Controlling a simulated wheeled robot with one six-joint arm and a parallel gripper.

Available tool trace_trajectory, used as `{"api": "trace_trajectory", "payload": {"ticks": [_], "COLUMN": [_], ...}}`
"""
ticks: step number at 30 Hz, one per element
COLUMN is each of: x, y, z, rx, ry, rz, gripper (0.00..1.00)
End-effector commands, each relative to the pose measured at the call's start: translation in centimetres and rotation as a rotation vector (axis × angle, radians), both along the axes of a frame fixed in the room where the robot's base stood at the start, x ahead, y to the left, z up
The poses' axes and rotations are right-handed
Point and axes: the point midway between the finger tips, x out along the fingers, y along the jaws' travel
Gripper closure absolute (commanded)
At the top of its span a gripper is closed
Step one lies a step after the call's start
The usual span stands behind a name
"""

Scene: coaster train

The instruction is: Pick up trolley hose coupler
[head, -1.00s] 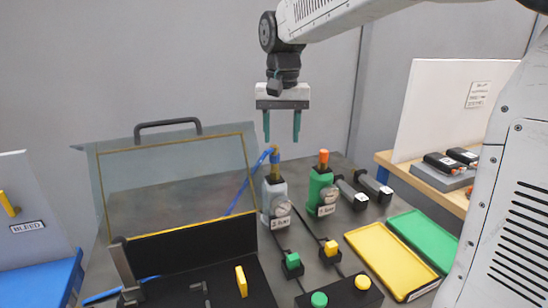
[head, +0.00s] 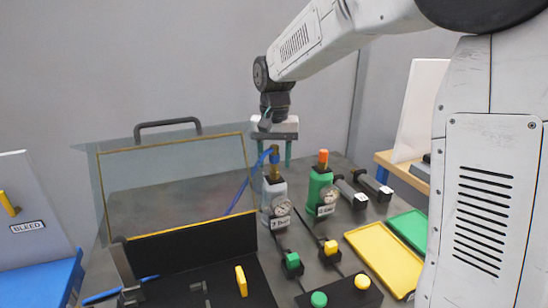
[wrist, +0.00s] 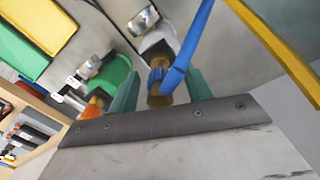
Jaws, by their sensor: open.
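The hose coupler (head: 275,158), a blue collar with a brass end, sits on top of the grey bottle (head: 273,197), with the blue hose (head: 240,188) running from it. In the wrist view the coupler (wrist: 157,78) shows between the two teal fingers of my gripper (wrist: 162,84). In the head view my gripper (head: 274,150) points down over the bottle, with its fingers apart on either side of the coupler. The gripper is open; I cannot tell whether either finger touches the coupler.
A green bottle with an orange top (head: 322,185) stands close on the right. A clear hinged cover (head: 175,185) stands on the left. Yellow (head: 385,262) and green (head: 410,228) trays lie at the right. Black panels with coloured knobs lie in front.

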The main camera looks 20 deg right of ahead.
Motion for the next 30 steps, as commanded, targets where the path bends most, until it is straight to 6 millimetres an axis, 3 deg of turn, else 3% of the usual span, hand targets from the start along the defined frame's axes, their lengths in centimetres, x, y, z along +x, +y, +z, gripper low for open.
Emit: {"api": "trace_trajectory", "payload": {"ticks": [2,7,8,19,30], "x": [0.0,0.0,0.0,0.0,0.0], "y": [0.0,0.0,0.0,0.0,0.0], "z": [0.0,0.0,0.0,0.8,7.8], "rx": [0.000,0.000,0.000,0.000,0.000], "ry": [0.000,0.000,0.000,-0.001,-0.003], "rz": [0.000,0.000,0.000,0.000,0.001], "gripper": [0.51,0.96,1.00,1.00,1.00]}}
